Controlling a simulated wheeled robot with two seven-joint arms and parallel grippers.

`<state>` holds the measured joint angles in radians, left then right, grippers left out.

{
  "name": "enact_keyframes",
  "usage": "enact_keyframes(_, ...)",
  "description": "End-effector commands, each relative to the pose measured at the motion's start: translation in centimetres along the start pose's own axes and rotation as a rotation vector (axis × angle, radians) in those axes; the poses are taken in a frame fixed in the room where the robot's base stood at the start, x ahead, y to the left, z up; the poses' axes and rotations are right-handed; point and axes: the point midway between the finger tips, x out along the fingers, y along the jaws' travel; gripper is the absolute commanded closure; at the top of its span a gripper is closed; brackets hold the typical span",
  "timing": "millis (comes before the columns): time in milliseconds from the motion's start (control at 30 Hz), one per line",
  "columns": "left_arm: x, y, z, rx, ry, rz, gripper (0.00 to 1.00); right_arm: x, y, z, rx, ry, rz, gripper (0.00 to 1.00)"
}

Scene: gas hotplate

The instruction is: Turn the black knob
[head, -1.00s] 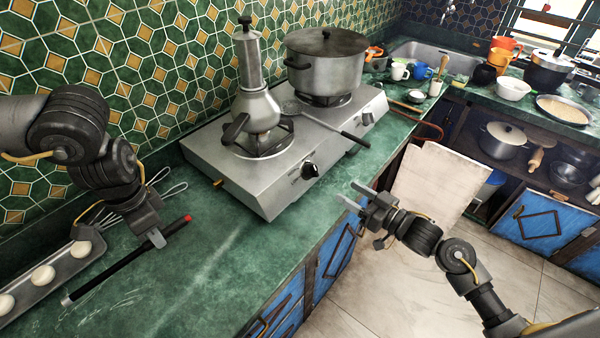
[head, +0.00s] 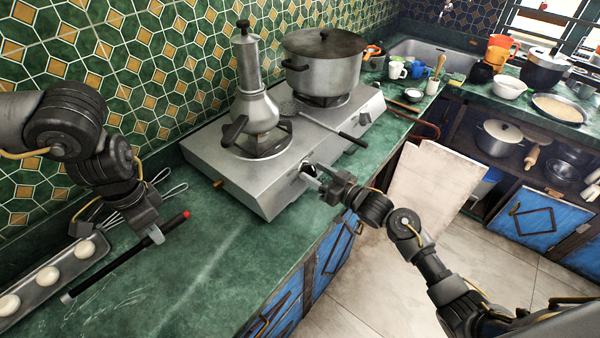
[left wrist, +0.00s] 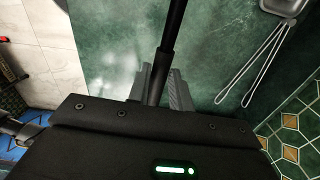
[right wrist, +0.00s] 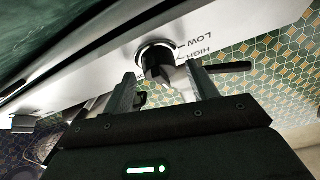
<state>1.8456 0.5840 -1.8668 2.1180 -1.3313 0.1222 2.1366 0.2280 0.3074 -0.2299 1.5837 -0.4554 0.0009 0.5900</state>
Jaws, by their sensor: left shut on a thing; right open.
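The black knob (head: 308,170) is on the front face of the steel gas hotplate (head: 240,185). In the right wrist view the knob (right wrist: 157,58) sits by the printed words HIGH and LOW. My right gripper (head: 321,178) is open right at the knob. In the right wrist view its fingertips (right wrist: 163,72) stand either side of the knob's protruding grip; I cannot tell whether they touch it. My left gripper (head: 153,236) is shut on a black rod-shaped lighter (head: 108,268) with a red tip, held over the counter's left part. The lighter also shows in the left wrist view (left wrist: 173,30).
A moka pot (head: 256,110) and a large lidded pot (head: 327,75) stand on the burners. A long-handled strainer (head: 325,121) lies across the hotplate. A second knob (head: 364,118) is further right.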

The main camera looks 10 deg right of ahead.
Motion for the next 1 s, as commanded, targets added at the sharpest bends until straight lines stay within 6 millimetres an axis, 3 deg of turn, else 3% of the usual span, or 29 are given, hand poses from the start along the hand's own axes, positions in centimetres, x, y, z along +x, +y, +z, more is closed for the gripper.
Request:
enact_keyframes(100,0.0,0.0,0.0,0.000,0.000,0.000,1.00,0.0,0.0,0.0,0.000,0.000,0.000,0.44)
enact_keyframes(433,0.0,0.0,0.0,0.000,0.000,0.000,1.00,0.0,0.0,0.0,0.000,0.000,0.000,0.86)
enact_keyframes(767,0.6,0.0,0.0,0.000,0.000,0.000,1.00,0.0,0.1,0.2,-0.050,-0.006,-0.031,0.86)
enact_keyframes(1000,2.1,0.0,0.0,0.000,0.000,0.000,1.00,0.0,0.4,0.2,-0.191,-0.017,-0.113,0.86)
